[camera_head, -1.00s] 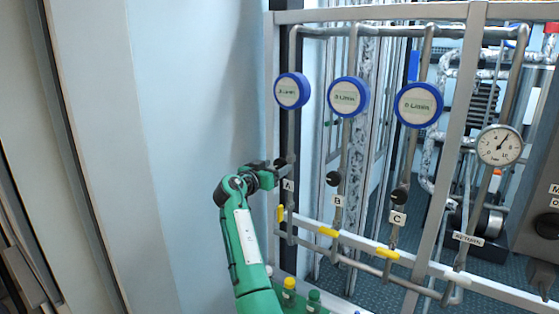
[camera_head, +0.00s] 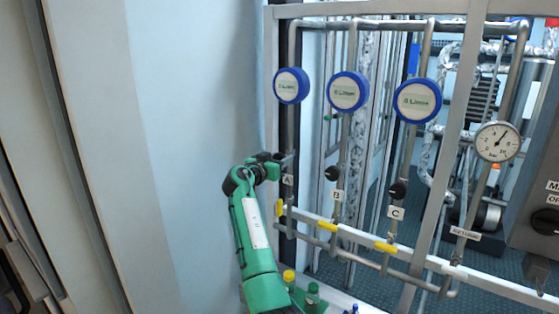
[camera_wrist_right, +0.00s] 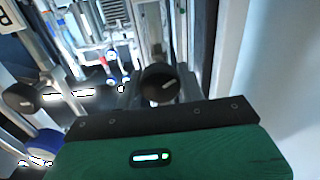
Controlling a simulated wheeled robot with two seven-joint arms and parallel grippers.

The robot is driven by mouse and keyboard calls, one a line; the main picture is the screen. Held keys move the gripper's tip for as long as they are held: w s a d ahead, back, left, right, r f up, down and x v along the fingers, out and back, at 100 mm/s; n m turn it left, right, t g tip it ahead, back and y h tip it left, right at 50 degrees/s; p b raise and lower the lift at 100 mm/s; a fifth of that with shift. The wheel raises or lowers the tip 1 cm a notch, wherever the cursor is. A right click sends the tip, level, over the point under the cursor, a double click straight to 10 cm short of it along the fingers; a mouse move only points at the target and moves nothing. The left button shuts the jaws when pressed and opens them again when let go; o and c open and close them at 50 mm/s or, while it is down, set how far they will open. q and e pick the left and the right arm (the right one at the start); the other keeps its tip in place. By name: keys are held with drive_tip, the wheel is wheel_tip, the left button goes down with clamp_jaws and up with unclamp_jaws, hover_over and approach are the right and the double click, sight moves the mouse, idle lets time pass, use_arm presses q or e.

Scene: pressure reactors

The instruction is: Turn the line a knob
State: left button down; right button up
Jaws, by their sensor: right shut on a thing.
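The line A knob (camera_wrist_right: 160,84) is a round black knob with a pale pointer mark, seen just beyond my right gripper's dark front edge in the right wrist view. In the head view my right gripper (camera_head: 279,160) is at the left pipe, just above the A label (camera_head: 288,180), and largely hides this knob. The gripper is shut on the knob; its fingertips are hard to make out in either view. The round blue-rimmed meter (camera_head: 291,86) of line A is above it, its reading too small to read surely. My left gripper is out of view.
Knobs B (camera_head: 332,173) and C (camera_head: 398,190) stand to the right on their own pipes. Yellow handles (camera_head: 327,226) and a white rail (camera_head: 350,235) run below. A metal post (camera_head: 270,100) and plain wall (camera_head: 195,130) lie left. Small capped bottles (camera_head: 312,296) stand low.

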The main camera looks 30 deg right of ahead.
drive_tip(key=n+b, duration=0.1)
drive_tip(key=n, duration=0.5)
drive_tip(key=shift+r+n, duration=0.1)
drive_tip(key=shift+n, duration=0.3)
drive_tip(key=n+p, duration=0.1)
drive_tip(key=n, duration=0.2)
drive_tip(key=shift+r+n, duration=0.1)
drive_tip(key=shift+n, duration=0.2)
drive_tip(key=shift+n+p, duration=0.9)
drive_tip(key=shift+n, duration=1.1)
drive_tip(key=o, duration=1)
drive_tip(key=shift+w+f, duration=0.1)
drive_tip(key=shift+f, duration=0.1)
drive_tip(key=shift+c, duration=0.2)
drive_tip(key=shift+a, duration=0.1)
